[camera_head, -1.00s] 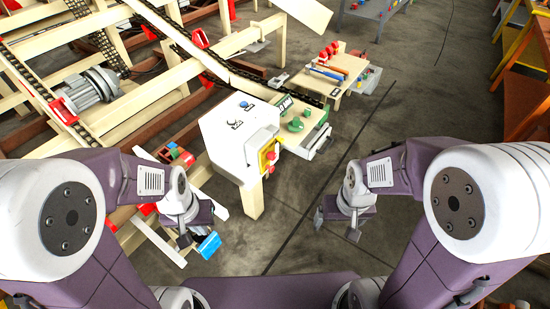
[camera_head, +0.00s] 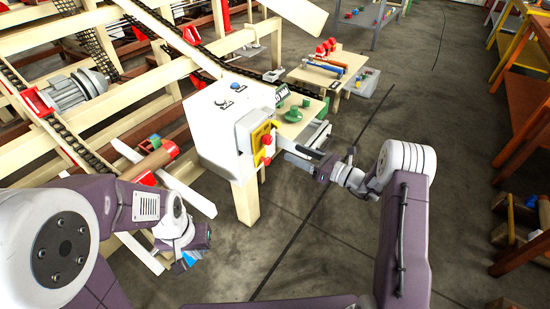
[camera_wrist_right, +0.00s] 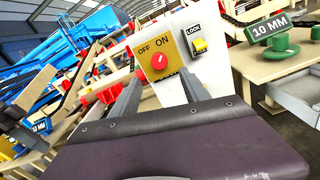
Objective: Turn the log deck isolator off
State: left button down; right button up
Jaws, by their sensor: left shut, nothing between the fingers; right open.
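The isolator is a red knob (camera_wrist_right: 159,61) on a yellow plate (camera_wrist_right: 167,77) marked OFF on the left and ON on the right. Its small pale mark seems to point up towards ON, but is too small to be sure. In the head view the yellow plate (camera_head: 258,134) is on the side of a white cabinet (camera_head: 218,130). My right gripper (camera_wrist_right: 158,88) is open, its fingers pointing at the knob from either side; contact cannot be told. It also shows in the head view (camera_head: 285,150). My left gripper (camera_head: 186,262) is shut and low, left of the cabinet's leg.
A LOCK plate with a yellow padlock-like piece (camera_wrist_right: 200,46) sits right of the isolator. A green handwheel (camera_wrist_right: 280,47) and a 10 MM sign (camera_wrist_right: 269,27) are further right.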

aim_at(270, 141)
jog(key=b+x, duration=0.1)
jog(key=x, duration=0.8)
jog(key=shift+r, duration=0.15)
grip_shut()
